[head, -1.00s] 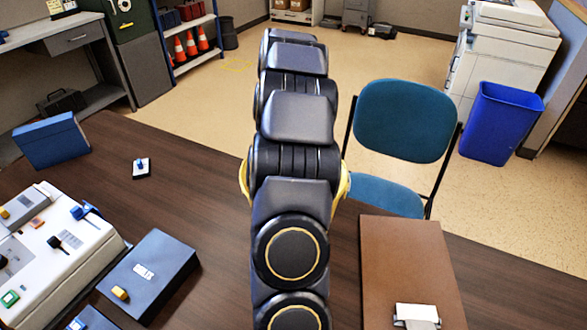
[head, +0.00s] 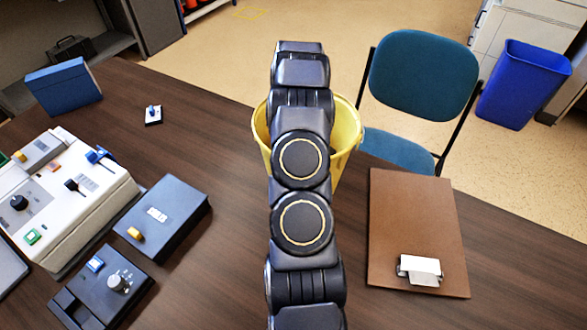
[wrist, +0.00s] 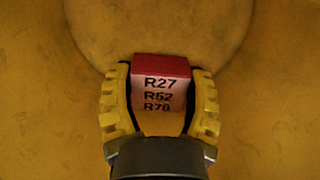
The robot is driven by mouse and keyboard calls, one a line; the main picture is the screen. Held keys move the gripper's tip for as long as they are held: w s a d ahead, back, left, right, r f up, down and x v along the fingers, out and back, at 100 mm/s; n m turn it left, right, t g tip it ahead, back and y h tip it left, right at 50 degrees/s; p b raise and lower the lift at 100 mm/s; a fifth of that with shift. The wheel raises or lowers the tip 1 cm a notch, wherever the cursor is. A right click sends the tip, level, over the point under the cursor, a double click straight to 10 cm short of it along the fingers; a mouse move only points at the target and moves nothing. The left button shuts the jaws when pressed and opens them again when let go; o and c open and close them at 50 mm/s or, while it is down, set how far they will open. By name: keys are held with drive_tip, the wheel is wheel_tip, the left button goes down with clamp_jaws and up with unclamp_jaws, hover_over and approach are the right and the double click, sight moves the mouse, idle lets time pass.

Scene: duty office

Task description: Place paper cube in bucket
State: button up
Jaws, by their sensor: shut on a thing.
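The paper cube (wrist: 162,88) has a red top and a pale pinkish front with dark lettering reading R27, R52, R70. My gripper (wrist: 160,72), with ridged yellow fingers, is shut on it from both sides. The gap between cube and floor cannot be judged. My gripper and cube are hidden in the head view.
A brown clipboard (head: 410,220) lies right of the bucket. A white control panel (head: 105,200), dark boxes (head: 165,213) and a blue box (head: 63,87) are on the left. A blue chair (head: 425,75) stands close behind the table. A blue bin (head: 522,85) is on the floor.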

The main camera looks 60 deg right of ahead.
drive_tip(key=shift+f, duration=0.55)
drive_tip(key=shift+f, duration=0.15)
drive_tip(key=o, duration=1.1)
wheel_tip(320, 180, up, 12)
